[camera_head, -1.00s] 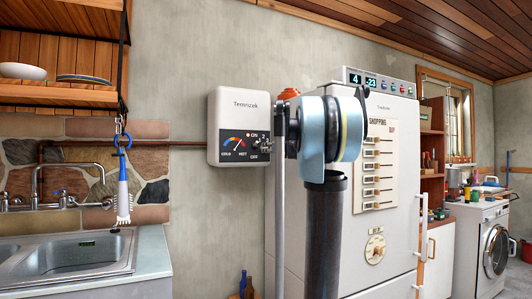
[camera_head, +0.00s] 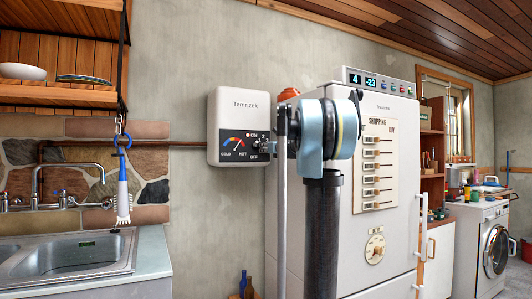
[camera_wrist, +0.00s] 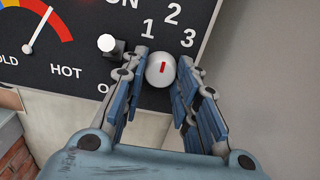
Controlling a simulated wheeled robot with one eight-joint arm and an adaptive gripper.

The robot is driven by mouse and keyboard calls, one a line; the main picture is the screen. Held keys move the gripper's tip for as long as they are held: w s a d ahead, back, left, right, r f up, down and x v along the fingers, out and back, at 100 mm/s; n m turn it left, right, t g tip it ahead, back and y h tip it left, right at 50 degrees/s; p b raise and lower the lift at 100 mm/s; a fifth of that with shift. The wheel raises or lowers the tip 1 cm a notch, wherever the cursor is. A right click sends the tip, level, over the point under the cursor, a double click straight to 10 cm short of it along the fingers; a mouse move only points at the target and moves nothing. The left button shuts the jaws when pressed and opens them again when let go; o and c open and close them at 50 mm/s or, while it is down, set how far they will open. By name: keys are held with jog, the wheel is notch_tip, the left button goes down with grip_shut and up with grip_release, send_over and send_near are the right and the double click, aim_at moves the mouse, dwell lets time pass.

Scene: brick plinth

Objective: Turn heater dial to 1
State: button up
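The white heater box (camera_head: 226,110) labelled Temrizek is on the wall left of the fridge, with a black panel. Its round pale dial (camera_wrist: 160,71) with a short red mark shows in the wrist view, below the printed 1, 2 and 3. The mark looks roughly upright, toward the space between 1 and 2. My gripper (camera_wrist: 167,63) has one finger on each side of the dial. The left fingertip is very near or touching it; a small gap shows on the right.
A small white switch knob (camera_wrist: 107,43) sits left of the dial, close to my left finger. A gauge (camera_head: 234,142) with a coloured arc is further left. The fridge (camera_head: 400,130) stands right of the box; a sink (camera_head: 70,255) is at lower left.

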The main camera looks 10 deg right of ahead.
jog(key=shift+n, duration=4.5)
jog(key=o, duration=0.8)
jog(key=shift+s, duration=0.1)
jog(key=v, duration=1.1)
jog(key=shift+s+d, duration=0.15)
jog(key=shift+s, duration=0.15)
jog(key=shift+f, duration=0.1)
